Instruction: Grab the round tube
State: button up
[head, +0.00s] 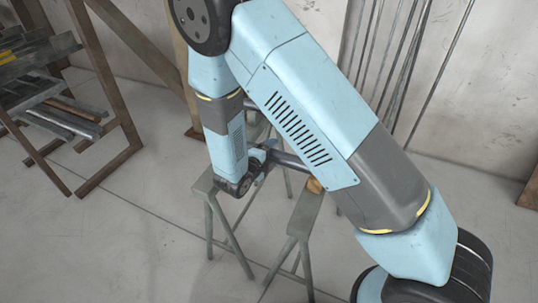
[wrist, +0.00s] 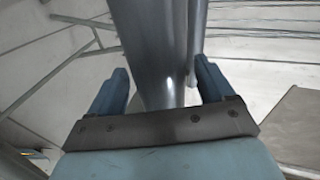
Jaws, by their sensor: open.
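The round tube (wrist: 147,45) is a smooth grey metal cylinder. In the wrist view it runs from the top edge down between the two blue fingers of my gripper (wrist: 161,68). The fingers are open, one on each side, with a visible gap at least on the right; contact on the left cannot be told. In the head view a short dark stretch of the tube (head: 290,160) shows right of my gripper (head: 262,156), above the sawhorses.
Two grey-green sawhorses (head: 204,183) (head: 303,213) stand on the pale floor. A brown rack (head: 112,95) with metal bars is at left. Thin rods (head: 385,60) lean on the back wall. A thinner grey bar (wrist: 195,40) shows right of the tube. The front-left floor is clear.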

jog(key=shift+c, duration=0.5)
jog(key=shift+s, duration=0.1)
grip_shut()
